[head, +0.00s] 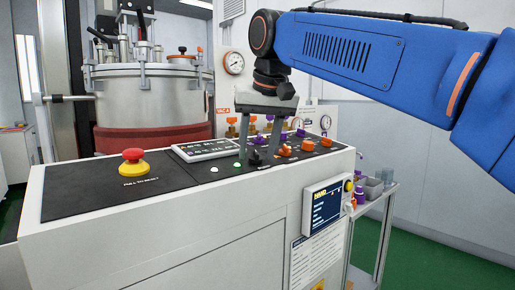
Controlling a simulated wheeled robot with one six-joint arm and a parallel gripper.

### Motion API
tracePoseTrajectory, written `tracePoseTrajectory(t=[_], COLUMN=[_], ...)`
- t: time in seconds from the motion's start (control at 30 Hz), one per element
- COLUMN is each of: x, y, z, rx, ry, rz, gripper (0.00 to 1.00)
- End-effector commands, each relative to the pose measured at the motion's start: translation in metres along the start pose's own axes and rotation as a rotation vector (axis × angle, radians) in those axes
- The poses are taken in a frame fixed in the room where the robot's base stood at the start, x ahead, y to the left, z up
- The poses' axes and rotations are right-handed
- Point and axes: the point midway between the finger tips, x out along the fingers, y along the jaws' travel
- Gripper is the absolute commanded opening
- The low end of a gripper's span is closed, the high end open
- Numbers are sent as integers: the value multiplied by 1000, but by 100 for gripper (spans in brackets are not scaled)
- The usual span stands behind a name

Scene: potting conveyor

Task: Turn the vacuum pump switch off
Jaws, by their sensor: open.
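A black switch knob (254,158) stands on the dark top panel of the white control console (205,220). Its label is too small to read, so I cannot tell for sure that it is the vacuum pump switch. My gripper (257,148) points down from the blue arm, open, with its two grey fingers on either side of this knob. I cannot tell whether a finger touches it. The fingers partly hide the knob and the panel around it, and which way the knob is turned is unclear.
A red emergency button (133,161) on a yellow base, a tilted display (206,150) and several orange knobs (283,150) share the panel. A steel vessel (155,90) stands behind. A screen (326,208) is on the console's front, with a trolley (378,200) at right.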

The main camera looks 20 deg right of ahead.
Motion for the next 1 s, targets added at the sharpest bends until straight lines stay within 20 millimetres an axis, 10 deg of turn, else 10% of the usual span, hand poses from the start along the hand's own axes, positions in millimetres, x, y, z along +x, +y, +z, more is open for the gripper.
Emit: tracePoseTrajectory(t=[0.27,0.47,1.0], x=[1,1,1], y=[0,0,2], z=[0,0,0], rx=[0,0,-139], ry=[0,0,0], rz=[0,0,-36], gripper=[46,5,5])
